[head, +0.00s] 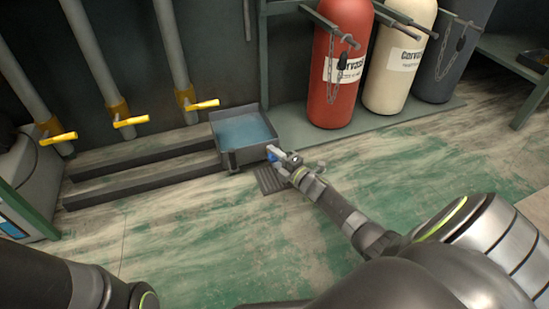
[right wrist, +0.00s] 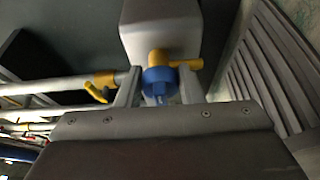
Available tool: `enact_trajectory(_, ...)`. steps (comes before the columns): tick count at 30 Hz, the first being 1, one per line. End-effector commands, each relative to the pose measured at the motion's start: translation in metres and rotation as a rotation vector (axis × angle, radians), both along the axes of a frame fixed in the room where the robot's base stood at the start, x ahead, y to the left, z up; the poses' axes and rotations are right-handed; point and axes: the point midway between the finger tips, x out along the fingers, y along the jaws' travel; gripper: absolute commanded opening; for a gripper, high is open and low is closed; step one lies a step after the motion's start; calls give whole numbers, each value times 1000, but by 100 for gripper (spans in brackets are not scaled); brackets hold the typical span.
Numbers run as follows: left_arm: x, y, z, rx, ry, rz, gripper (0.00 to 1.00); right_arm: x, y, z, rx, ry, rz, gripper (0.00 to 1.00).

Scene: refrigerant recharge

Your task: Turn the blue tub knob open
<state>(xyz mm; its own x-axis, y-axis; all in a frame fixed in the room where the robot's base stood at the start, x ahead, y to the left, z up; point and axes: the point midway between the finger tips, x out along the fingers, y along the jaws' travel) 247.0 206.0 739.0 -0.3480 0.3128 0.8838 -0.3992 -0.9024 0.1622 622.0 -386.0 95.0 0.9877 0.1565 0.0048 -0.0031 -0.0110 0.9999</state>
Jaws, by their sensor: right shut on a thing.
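The grey tub (head: 244,159) stands on the floor at the centre of the head view, with bluish liquid inside. The blue tub knob (head: 271,156) is at its front right corner, mostly hidden by my right gripper (head: 277,155). In the right wrist view the blue knob (right wrist: 160,80) sits between the two fingers of my right gripper (right wrist: 160,92), which is shut on it. A yellow fitting (right wrist: 185,64) with a stub pointing right is just behind the knob. Part of my left arm shows at the bottom left of the head view; its gripper is out of view.
Grey pipes with yellow valve handles (head: 131,121) stand left of the tub above low grey steps (head: 140,178). A red cylinder (head: 340,65) and a cream cylinder (head: 400,65) stand at the back right. A dark floor grate (head: 270,181) lies below the gripper. The front floor is clear.

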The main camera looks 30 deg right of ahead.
Motion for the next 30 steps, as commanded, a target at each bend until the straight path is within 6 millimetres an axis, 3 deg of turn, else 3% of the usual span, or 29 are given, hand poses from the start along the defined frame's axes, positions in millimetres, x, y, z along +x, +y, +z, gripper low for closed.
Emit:
enact_trajectory(11,0,0,0,0,0,0,36,-1,0,-1,6,2,-1,11)
enact_trajectory(12,0,0,0,0,0,0,36,-1,0,-1,6,2,-1,37)
enact_trajectory(16,0,0,0,0,-1,1,36,-1,0,-1,5,2,-1,54)
enact_trajectory(25,-1,0,1,0,-3,0,36,-1,0,0,4,1,0,55)
enact_trajectory(30,-1,0,12,0,-2,1,36,-17,-3,2,3,4,-1,55)
